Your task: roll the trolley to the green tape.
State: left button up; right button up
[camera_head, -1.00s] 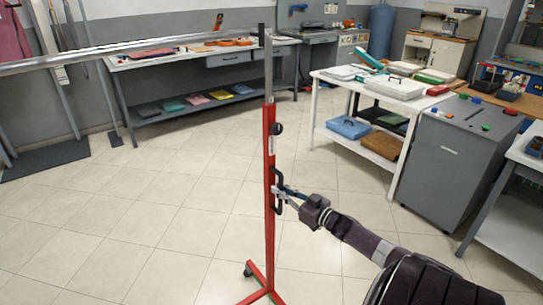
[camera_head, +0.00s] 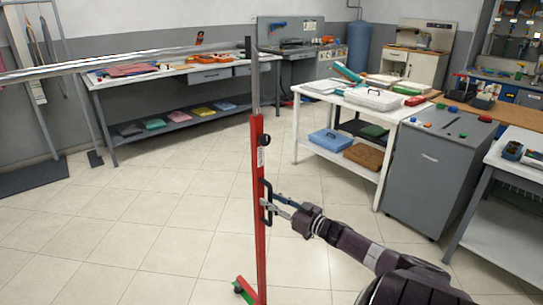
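The trolley is a red upright clothes rack (camera_head: 259,225) with a grey top post and a long metal rail (camera_head: 120,60) running off to the left. A black handle (camera_head: 264,188) sits on the post's right side. My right gripper (camera_head: 272,204) is at this handle, its fingers appearing closed around the handle's bar. The rack stands upright; its base is partly cut off by the lower edge. A patch of green tape (camera_head: 246,287) shows on the floor by the red foot and caster. My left gripper is not in view.
A white table (camera_head: 305,89) with folded cloth and boxes stands right of the rack, beside a grey cabinet (camera_head: 432,170). A long bench (camera_head: 170,73) lines the back wall. The tiled floor (camera_head: 150,215) left of the rack is clear.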

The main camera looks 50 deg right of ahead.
jog(key=shift+a, duration=0.15)
jog(key=s, duration=1.2)
jog(key=shift+a, duration=0.15)
dwell(0.4)
jog(key=s+a+f+m+g+h, duration=0.1)
jog(key=s+a+f+g, duration=0.3)
jog(key=f, duration=0.8)
jog(key=s+a+f+g+h, duration=0.1)
jog(key=s+a+f+g, duration=0.15)
jog(key=s+f, duration=0.65)
jog(key=s+a+f+m+g, duration=0.1)
jog(key=s+a+f+g, duration=0.25)
jog(key=f, duration=1.15)
jog(key=s+a+f+n+g+y, duration=0.1)
jog(key=s+a+f, duration=0.4)
jog(key=a, duration=0.5)
jog(key=s+a+f+n+g+y, duration=0.1)
jog(key=s+a+f+n+g, duration=0.1)
jog(key=s+a+f, duration=0.4)
jog(key=s+a+f+n+g+y, duration=0.1)
jog(key=s+a+f+g, duration=0.3)
jog(key=a, duration=1.1)
jog(key=shift+s+a+f+n, duration=0.3)
jog(key=shift+s+f+n, duration=0.3)
jog(key=shift+s+f, duration=0.35)
